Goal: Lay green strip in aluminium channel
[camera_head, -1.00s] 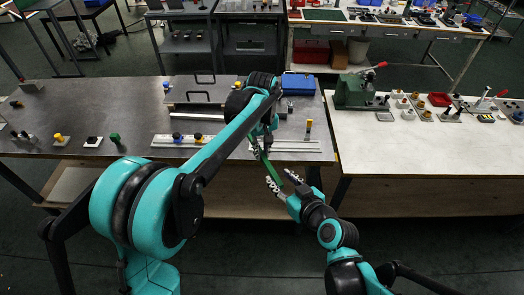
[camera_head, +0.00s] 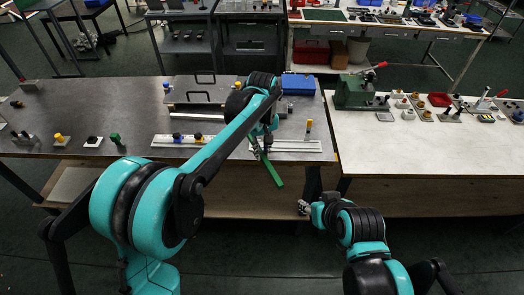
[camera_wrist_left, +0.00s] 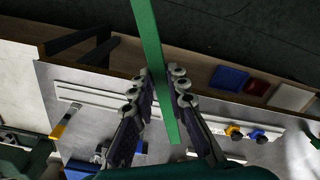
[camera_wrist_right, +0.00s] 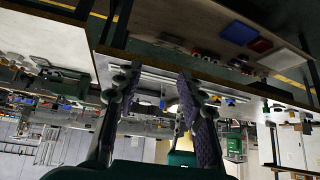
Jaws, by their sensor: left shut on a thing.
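The green strip (camera_head: 273,172) hangs tilted from my left gripper (camera_head: 264,152), in front of the dark table's front edge. In the left wrist view the strip (camera_wrist_left: 148,40) passes between the two fingers, which are shut on it. The pale aluminium channel (camera_head: 292,146) lies along the table's front edge, partly hidden behind my left arm. It also shows in the left wrist view (camera_wrist_left: 95,94). The strip is apart from the channel. My right gripper (camera_head: 304,207) is low in front of the table, right of the strip. Its fingers are spread and empty in the right wrist view (camera_wrist_right: 158,80).
Blue and yellow knobs (camera_head: 188,137) stand by the channel's left part. A yellow-handled tool (camera_head: 308,128) stands behind its right end. A blue box (camera_head: 298,84) is further back. The white table (camera_head: 410,148) at right is clear in front.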

